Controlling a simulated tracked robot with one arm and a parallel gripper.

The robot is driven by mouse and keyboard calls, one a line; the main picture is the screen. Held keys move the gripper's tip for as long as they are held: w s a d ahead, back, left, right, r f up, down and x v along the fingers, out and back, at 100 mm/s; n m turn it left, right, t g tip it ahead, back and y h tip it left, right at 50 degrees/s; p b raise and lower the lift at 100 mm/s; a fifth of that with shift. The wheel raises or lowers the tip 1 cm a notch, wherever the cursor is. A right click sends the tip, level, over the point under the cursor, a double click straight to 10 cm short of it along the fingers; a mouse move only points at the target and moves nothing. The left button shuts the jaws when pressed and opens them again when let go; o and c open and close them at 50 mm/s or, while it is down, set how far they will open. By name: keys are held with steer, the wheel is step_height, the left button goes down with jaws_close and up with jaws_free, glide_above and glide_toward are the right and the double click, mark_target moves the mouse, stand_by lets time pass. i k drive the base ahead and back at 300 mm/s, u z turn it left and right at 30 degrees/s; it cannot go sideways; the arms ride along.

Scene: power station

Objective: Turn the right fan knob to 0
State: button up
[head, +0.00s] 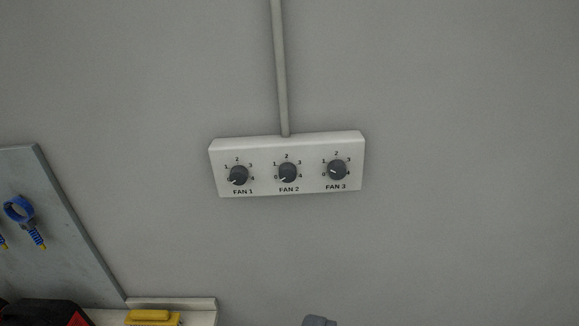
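The right fan knob (337,170) is a dark grey round knob above the label FAN 3, at the right end of a white control box (263,190) on the wall. Its scale runs from 0 to 4. Its small light pointer mark seems to face left, near the 1, but it is too small to read surely. The FAN 2 knob (288,173) and FAN 1 knob (238,176) have light marks facing lower left, toward 0. I see no gripper fingers in this view, and nothing touches the knobs.
A grey conduit (280,70) runs up from the box. A grey board (60,220) with a blue tool (20,210) hangs at left. Yellow (152,318) and black-red items (45,313) sit lower left. An unclear grey shape (319,321) shows at the bottom edge. The wall around the box is clear.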

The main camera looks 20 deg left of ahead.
mark_target(337, 169)
steer(key=z, duration=0.7)
steer(key=k, duration=1)
steer(key=u, duration=0.65)
steer(key=i, duration=1)
